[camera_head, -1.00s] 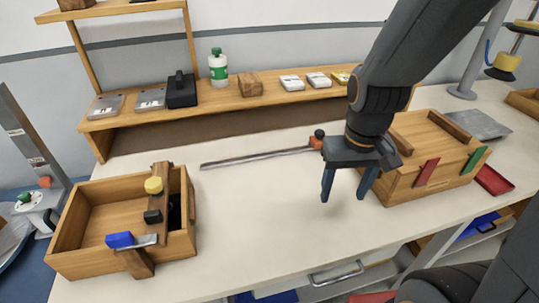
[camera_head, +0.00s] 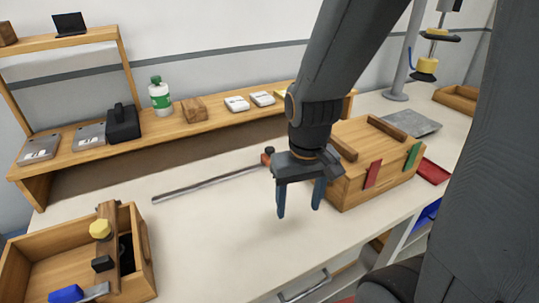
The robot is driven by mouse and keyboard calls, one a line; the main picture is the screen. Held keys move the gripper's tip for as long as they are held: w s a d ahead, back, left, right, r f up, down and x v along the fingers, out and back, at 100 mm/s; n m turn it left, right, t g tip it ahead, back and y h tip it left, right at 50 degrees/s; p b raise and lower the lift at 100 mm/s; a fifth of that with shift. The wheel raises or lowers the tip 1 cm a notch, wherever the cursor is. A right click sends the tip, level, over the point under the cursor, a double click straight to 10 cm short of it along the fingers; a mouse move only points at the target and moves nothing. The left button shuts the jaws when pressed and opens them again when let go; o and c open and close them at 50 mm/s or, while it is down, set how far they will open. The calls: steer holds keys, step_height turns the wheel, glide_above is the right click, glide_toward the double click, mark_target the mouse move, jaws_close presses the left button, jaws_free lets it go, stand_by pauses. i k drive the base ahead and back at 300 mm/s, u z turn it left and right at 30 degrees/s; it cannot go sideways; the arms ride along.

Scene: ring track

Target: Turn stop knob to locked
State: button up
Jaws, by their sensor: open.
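My gripper (camera_head: 298,211) points down over the table, its two blue fingers apart with nothing between them. It is left of the wooden box with red and green tabs (camera_head: 372,173). A metal rod (camera_head: 205,185) lies behind it, with an orange block and dark knob (camera_head: 268,156) at its right end, partly hidden by my gripper. I cannot tell which knob is the stop knob; no locked mark is readable.
A wooden shelf (camera_head: 172,131) at the back holds a green-white bottle (camera_head: 160,95), a black case (camera_head: 122,124) and small boxes. A red tray (camera_head: 433,171) lies right of the tabbed box. The white tabletop (camera_head: 215,240) is clear left of my gripper.

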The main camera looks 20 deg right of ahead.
mark_target(268, 150)
steer(key=k, duration=1)
steer(key=z, duration=1.1)
steer(key=i, duration=1)
steer(key=u, duration=1.5)
